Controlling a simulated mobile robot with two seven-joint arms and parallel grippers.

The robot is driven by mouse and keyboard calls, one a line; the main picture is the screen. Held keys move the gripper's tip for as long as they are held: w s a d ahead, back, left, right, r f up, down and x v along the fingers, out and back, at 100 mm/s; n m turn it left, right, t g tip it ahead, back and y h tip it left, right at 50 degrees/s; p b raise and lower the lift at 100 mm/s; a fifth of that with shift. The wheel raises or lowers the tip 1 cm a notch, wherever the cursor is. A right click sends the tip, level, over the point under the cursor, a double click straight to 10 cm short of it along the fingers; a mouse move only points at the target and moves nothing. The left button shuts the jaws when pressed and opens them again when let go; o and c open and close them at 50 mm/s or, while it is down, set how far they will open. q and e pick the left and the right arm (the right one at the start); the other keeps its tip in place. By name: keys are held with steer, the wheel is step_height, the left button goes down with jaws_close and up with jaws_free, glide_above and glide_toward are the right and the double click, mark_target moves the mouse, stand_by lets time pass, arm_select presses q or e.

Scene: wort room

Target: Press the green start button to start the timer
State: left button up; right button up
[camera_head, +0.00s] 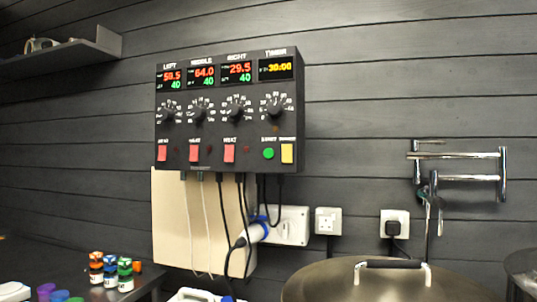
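The green start button (268,153) is a small round button at the lower right of a dark control box (225,107) on the wall. A yellow button (287,153) sits just to its right. The timer display (276,69) above it reads 30:00 in yellow digits. A black timer knob (275,113) lies between the display and the button. Neither of my grippers is in view, and nothing covers the button.
A large lidded metal pot (330,284) stands at the bottom right, below the sockets (328,221). Cables hang under the box over a beige board (172,225). Small bottles (110,270) stand at lower left. A steel wall fixture (455,157) is at right. A shelf (75,52) juts out upper left.

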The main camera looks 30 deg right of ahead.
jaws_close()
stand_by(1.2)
